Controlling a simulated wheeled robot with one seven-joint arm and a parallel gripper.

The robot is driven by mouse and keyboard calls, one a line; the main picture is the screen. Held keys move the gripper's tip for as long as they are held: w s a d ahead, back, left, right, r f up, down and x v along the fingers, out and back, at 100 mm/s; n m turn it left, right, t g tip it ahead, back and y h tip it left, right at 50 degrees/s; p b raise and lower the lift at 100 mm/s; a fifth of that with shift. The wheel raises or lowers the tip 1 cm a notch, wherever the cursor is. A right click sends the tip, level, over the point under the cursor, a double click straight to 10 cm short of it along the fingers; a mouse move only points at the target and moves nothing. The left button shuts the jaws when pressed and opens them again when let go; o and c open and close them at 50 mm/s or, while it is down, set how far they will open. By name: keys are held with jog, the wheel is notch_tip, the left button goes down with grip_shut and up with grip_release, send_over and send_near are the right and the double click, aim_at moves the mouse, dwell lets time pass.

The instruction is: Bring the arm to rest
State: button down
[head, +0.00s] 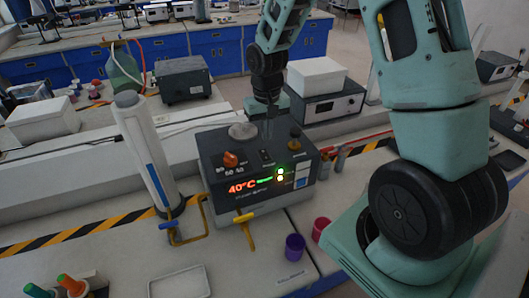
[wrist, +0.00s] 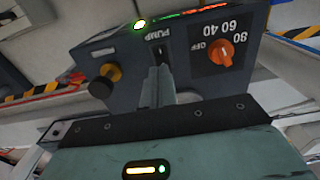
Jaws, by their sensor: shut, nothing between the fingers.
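My arm comes down from the top of the head view, and my gripper (head: 268,132) points down just above the top panel of a dark grey heating circulator (head: 222,146). In the wrist view my gripper (wrist: 160,72) is shut and empty, its fingers over the panel by the word PUMP. I cannot tell whether the tips touch the switch there. The circulator's orange knob (head: 230,159) also shows in the wrist view (wrist: 220,53). A red 40°C display and green lights glow on its front.
A white cylinder (head: 147,150) stands left of the circulator. A dark box with a display (head: 330,106) stands behind right.

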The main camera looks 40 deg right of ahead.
jog(key=s+a+n+b, duration=0.2)
jog(key=s+a+b, duration=0.15)
jog(key=a, duration=0.45)
jog(key=s+a+n+b, duration=0.3)
jog(key=s+a, duration=0.1)
jog(key=a, duration=0.3)
jog(key=s+a+n+b, duration=0.3)
jog(key=s+a, duration=0.1)
jog(key=s, duration=0.4)
jog(key=s+a+f+n+b, duration=0.1)
jog(key=s+a+n+b, duration=0.1)
jog(key=s+a, duration=0.3)
jog(key=s+n, duration=0.1)
jog(key=s, duration=0.2)
jog(key=shift+s+a+f+y+b, duration=0.15)
jog(key=shift+s+a+y+b, duration=0.15)
jog(key=shift+s+b, duration=0.1)
jog(key=shift+d, duration=0.1)
